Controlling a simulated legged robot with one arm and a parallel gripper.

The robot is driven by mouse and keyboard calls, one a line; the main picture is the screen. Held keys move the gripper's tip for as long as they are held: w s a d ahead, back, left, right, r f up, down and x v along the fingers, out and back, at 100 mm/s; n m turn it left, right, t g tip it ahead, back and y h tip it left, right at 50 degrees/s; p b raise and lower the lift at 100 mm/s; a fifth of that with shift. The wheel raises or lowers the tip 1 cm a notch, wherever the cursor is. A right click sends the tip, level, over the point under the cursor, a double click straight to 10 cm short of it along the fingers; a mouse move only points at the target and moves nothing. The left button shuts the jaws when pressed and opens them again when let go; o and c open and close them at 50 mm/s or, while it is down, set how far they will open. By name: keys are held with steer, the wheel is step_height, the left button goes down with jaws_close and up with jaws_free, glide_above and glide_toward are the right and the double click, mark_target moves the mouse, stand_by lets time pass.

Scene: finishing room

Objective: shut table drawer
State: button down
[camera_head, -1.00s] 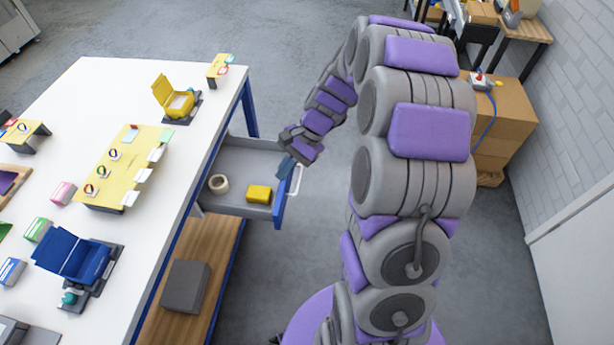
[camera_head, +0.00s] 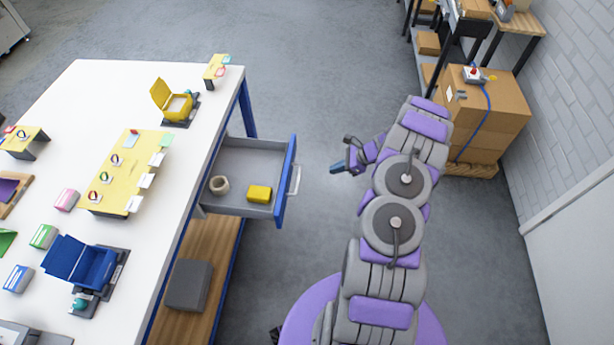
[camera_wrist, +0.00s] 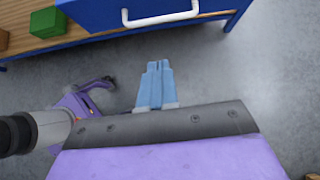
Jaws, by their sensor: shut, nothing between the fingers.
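The table drawer (camera_head: 235,165) stands pulled out from the right side of the white-topped table (camera_head: 110,85). Its blue front carries a white handle (camera_head: 295,179). A roll of tape (camera_head: 220,185) and a yellow block (camera_head: 260,193) lie inside the drawer. My gripper (camera_head: 336,168) is shut and empty, to the right of the handle and apart from it. In the wrist view, the light-blue fingers (camera_wrist: 158,68) are together and point toward the white handle (camera_wrist: 160,19) on the blue drawer front, with a gap of floor between.
A wooden lower shelf (camera_head: 207,237) under the table holds a grey box (camera_head: 187,285). Cardboard boxes (camera_head: 490,105) stand by the wall at the right. The floor between the drawer and my arm is clear.

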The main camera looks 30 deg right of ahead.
steer(key=r+b+x, duration=0.1)
steer(key=b+x, duration=0.1)
steer(key=x, duration=1.1)
steer(key=shift+w+a+f, duration=0.15)
steer(key=shift+w+a, duration=0.3)
steer(key=b, duration=0.1)
glide_above(239, 179)
steer(key=shift+s+d, duration=0.1)
steer(key=shift+a, duration=0.25)
steer(key=shift+d, duration=0.1)
